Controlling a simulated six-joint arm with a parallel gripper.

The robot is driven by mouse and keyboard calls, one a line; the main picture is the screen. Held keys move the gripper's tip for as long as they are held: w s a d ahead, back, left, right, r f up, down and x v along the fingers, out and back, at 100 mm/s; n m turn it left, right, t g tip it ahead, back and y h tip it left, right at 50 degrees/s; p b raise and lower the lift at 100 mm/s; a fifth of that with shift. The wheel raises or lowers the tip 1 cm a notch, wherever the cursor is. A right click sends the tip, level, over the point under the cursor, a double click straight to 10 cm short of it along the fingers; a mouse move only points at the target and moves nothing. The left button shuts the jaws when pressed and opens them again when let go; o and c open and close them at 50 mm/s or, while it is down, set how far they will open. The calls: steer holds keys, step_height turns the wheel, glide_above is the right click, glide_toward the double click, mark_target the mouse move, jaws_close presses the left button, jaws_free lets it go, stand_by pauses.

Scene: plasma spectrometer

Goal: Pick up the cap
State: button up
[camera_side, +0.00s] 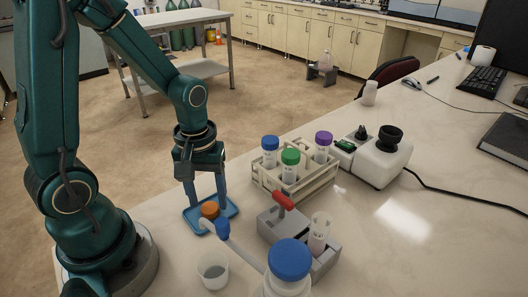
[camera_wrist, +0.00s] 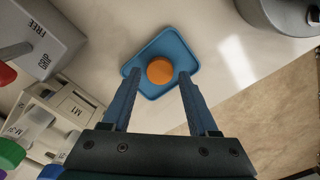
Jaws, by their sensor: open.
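The orange cap (camera_side: 209,210) sits on a small blue tray (camera_side: 190,222) on the bench. In the wrist view the round cap (camera_wrist: 160,70) lies near the middle of the blue tray (camera_wrist: 152,51). My gripper (camera_side: 205,203) points down over the tray, its fingers apart and empty. In the wrist view the fingertips of my gripper (camera_wrist: 160,75) show on either side of the cap, with a gap to each side. I cannot tell whether the fingertips are level with the cap or a little above it.
A rack (camera_side: 300,185) of capped tubes stands right of the tray. A grey holder with a red handle (camera_side: 284,200) and a tube stands in front of the rack. A blue-capped wash bottle (camera_side: 289,260) and a small white cup (camera_side: 213,270) stand nearby. The bench's left edge is close.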

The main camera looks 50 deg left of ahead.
steer(key=shift+f, duration=0.85)
jaws_close()
